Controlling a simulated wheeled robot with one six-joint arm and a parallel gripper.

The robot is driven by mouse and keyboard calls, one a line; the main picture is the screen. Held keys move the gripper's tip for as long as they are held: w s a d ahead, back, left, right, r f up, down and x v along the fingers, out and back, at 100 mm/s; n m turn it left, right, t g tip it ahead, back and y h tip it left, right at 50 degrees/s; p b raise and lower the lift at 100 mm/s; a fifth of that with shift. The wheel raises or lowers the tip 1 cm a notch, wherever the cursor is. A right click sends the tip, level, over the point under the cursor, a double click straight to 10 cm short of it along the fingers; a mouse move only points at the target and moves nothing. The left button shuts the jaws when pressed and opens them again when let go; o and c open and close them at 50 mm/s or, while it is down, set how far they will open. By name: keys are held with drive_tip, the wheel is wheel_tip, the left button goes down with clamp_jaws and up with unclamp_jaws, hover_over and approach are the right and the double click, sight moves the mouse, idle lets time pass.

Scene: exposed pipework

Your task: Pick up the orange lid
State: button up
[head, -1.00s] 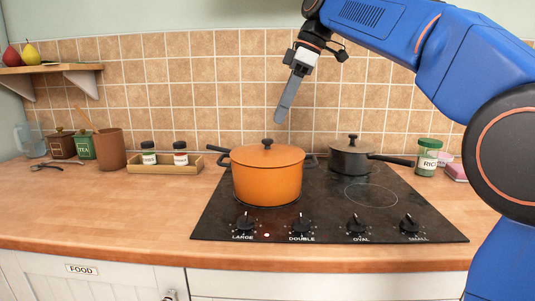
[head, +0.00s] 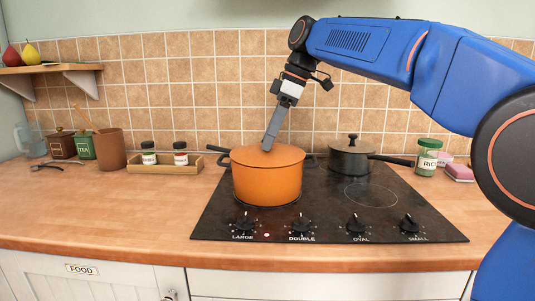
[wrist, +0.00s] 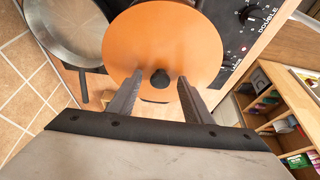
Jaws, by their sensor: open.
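The orange lid (head: 258,155) sits on the orange pot (head: 267,184) on the hob. In the wrist view the lid (wrist: 160,45) shows as a round orange disc with a dark knob (wrist: 160,79). My gripper (head: 268,148) points down at the lid's top and hides the knob in the head view. In the wrist view my gripper (wrist: 157,85) is open, with one finger on each side of the knob and gaps between. I cannot tell whether the fingertips touch the lid.
A dark lidded pan (head: 350,160) stands to the right on the black hob (head: 330,210). A rice jar (head: 428,157) is further right. A wooden tray (head: 165,167) with two small jars is left of the pot. The counter front left is clear.

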clamp_jaws()
drive_tip(key=shift+r, duration=0.15)
